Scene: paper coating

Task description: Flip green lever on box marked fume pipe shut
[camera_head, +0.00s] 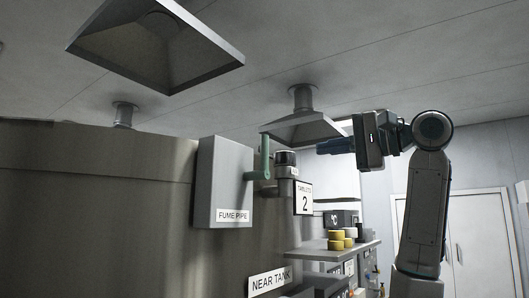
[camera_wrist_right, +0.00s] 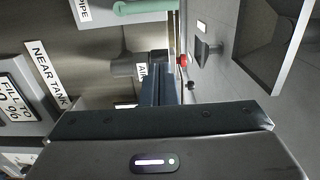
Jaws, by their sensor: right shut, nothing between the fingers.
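The grey box marked FUME PIPE (camera_head: 224,180) is fixed to the side of a large metal tank in the head view. Its green lever (camera_head: 264,156) is on the box's right side, with the handle pointing up from a pivot low on that side. My right gripper (camera_head: 322,147) is to the right of the lever, apart from it, shut and empty, with its fingers pointing left. In the right wrist view the green lever (camera_wrist_right: 146,7) shows at the top edge, partly cut off, beyond the shut fingers (camera_wrist_right: 160,72). My left gripper is not in view.
A dark cylindrical fitting (camera_head: 286,165) sticks out just right of the lever. A TABLETS 2 sign (camera_head: 304,198) and a shelf with yellow tins (camera_head: 337,240) are below. Fume hoods (camera_head: 155,45) hang overhead. A red button (camera_wrist_right: 183,60) shows in the wrist view.

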